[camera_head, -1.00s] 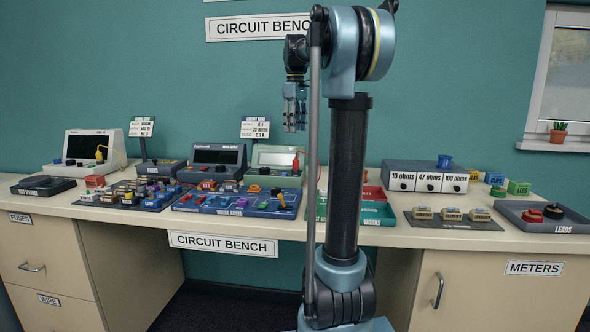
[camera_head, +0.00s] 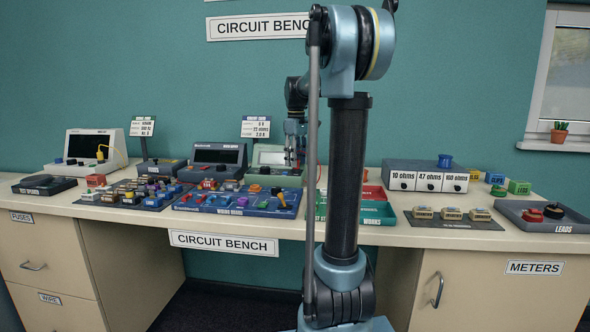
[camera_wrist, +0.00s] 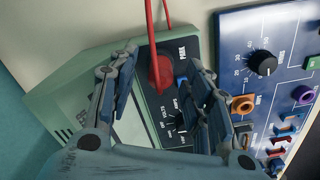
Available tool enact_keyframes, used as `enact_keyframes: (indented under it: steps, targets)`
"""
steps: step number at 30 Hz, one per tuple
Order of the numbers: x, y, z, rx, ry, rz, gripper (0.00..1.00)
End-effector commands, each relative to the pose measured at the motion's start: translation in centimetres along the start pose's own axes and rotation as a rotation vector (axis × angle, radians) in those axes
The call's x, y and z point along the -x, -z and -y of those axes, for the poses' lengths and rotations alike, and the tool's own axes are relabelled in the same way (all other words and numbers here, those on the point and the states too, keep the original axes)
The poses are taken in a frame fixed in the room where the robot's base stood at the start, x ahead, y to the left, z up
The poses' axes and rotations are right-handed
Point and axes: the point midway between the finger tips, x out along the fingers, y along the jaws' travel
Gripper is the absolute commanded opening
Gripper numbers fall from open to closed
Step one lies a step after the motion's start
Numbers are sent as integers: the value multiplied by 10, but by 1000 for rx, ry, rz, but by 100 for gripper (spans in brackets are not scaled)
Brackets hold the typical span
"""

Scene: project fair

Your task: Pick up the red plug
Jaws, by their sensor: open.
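The red plug (camera_wrist: 160,72) sits at the face of the green meter (camera_wrist: 75,92) in the wrist view, with red leads running up from it. My gripper (camera_wrist: 167,68) is open, its two fingers apart on either side of the plug in that view. Whether the fingers touch it I cannot tell. In the head view my gripper (camera_head: 294,150) hangs over the right part of the green meter (camera_head: 268,158) and largely hides the plug there.
A blue board (camera_wrist: 268,70) with knobs and sockets lies to the right in the wrist view. In the head view a dark-screened instrument (camera_head: 215,165) stands left of the meter. Green and red trays (camera_head: 372,212) lie to the right, partly behind my arm.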

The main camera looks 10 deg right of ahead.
Motion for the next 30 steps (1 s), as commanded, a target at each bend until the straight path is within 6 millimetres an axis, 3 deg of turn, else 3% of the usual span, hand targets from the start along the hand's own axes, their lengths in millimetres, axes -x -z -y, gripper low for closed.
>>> enact_keyframes:
  steps: [4,12,18,30]
  targets:
    - [-12,0,0,0,0,0,45]
    - [-14,0,0,0,0,0,43]
    - [-14,0,0,0,0,0,0]
    - [-11,0,0,0,0,0,0]
